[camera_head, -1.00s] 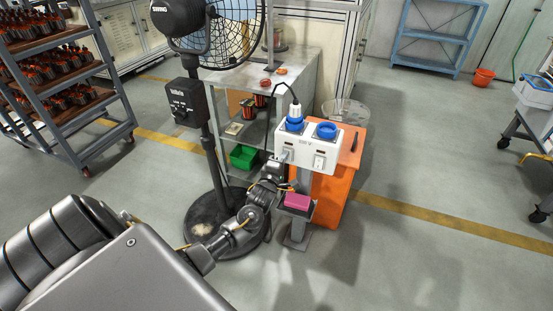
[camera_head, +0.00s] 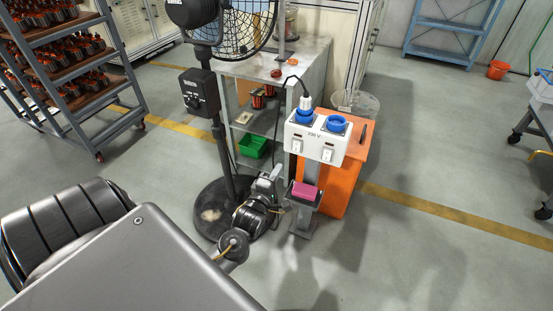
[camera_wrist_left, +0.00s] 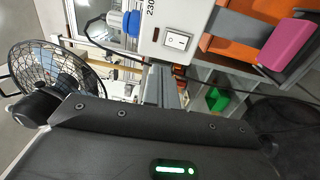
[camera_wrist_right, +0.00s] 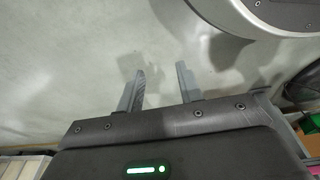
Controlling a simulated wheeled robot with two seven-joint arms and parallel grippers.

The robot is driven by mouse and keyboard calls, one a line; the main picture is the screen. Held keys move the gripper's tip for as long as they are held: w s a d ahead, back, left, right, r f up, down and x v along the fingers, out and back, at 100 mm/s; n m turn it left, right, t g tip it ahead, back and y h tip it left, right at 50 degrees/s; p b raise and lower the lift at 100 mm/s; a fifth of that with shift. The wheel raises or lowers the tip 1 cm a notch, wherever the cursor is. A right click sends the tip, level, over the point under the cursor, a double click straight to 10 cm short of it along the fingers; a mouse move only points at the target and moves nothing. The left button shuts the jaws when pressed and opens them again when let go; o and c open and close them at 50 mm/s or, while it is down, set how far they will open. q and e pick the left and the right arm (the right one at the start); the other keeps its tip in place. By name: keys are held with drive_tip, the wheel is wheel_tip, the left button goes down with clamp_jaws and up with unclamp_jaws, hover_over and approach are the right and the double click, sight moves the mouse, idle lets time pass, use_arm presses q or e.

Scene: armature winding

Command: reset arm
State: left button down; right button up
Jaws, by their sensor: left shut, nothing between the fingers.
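A white 230 V socket box (camera_head: 318,150) with two blue sockets and two rocker switches stands on a post in the head view. A plug (camera_head: 305,103) with a dark cable sits at the left socket. My left gripper (camera_head: 277,175) is just below and left of the box, apart from it. In the left wrist view its fingers (camera_wrist_left: 166,84) are together and empty, near the box's lit-framed switch (camera_wrist_left: 177,40). My right gripper (camera_wrist_right: 161,88) shows only in the right wrist view, its two fingers apart and empty over the grey floor.
A pink block (camera_head: 305,192) rests on the post's small shelf. A black pedestal fan (camera_head: 203,95) stands close to the left arm. An orange cabinet (camera_head: 335,185) and a grey workbench (camera_head: 300,65) are behind. A parts rack (camera_head: 90,80) stands left.

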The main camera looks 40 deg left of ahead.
idle(0.6)
